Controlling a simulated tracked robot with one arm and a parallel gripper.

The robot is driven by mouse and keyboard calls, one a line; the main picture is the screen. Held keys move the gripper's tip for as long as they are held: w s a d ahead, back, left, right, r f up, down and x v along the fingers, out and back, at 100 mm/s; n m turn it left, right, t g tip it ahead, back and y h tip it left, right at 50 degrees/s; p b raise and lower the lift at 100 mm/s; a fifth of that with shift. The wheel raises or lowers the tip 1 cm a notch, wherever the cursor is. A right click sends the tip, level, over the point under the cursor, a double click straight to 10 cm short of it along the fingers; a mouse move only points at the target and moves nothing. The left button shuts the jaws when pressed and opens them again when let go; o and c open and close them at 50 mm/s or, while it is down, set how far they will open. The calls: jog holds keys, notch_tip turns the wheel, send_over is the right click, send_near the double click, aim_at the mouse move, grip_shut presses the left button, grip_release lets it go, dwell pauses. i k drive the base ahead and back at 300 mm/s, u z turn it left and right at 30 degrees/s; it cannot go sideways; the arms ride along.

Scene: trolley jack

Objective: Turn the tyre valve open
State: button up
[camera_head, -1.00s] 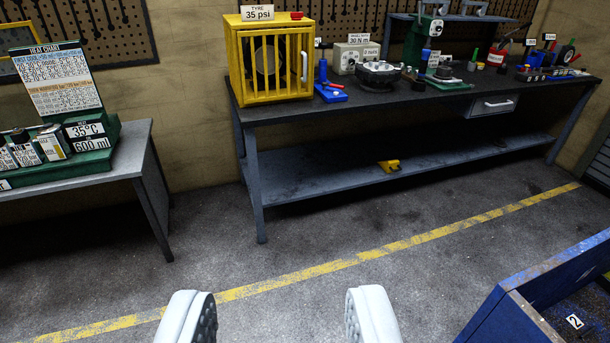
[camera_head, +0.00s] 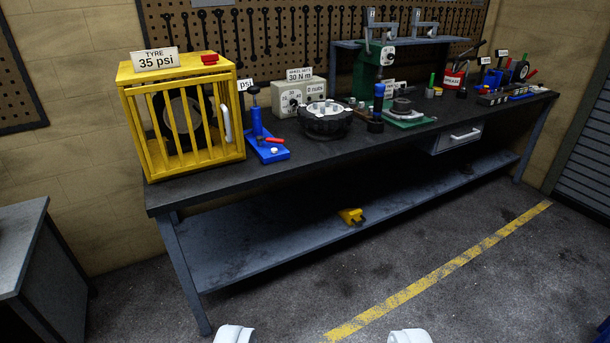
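A yellow barred cage (camera_head: 182,70) stands at the left end of the long workbench, with a "TYRE 35 psi" sign (camera_head: 155,60) on top. A dark round tyre (camera_head: 180,112) shows partly behind its bars. A small red part (camera_head: 210,59) sits on the cage's top right; I cannot tell whether it is the tyre valve. A white handle (camera_head: 226,123) is on the cage's right side, and the cage looks shut. My gripper (camera_head: 321,337) is at the bottom edge, its two white fingers wide apart and empty, well short of the bench. Only the fingers' tops show.
On the workbench (camera_head: 200,190), right of the cage, stand a blue device with a red lever (camera_head: 262,140), a grey dial box (camera_head: 300,97) and a dark wheel (camera_head: 325,120). A yellow object (camera_head: 350,215) lies on the lower shelf. A grey table (camera_head: 20,235) is at left. Floor before the bench is clear.

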aim_at(259, 139)
jog(key=z, duration=0.05)
jog(key=i, duration=1.45)
jog(key=u, duration=0.2)
jog(key=i, duration=1.85)
jog(key=u, duration=0.25)
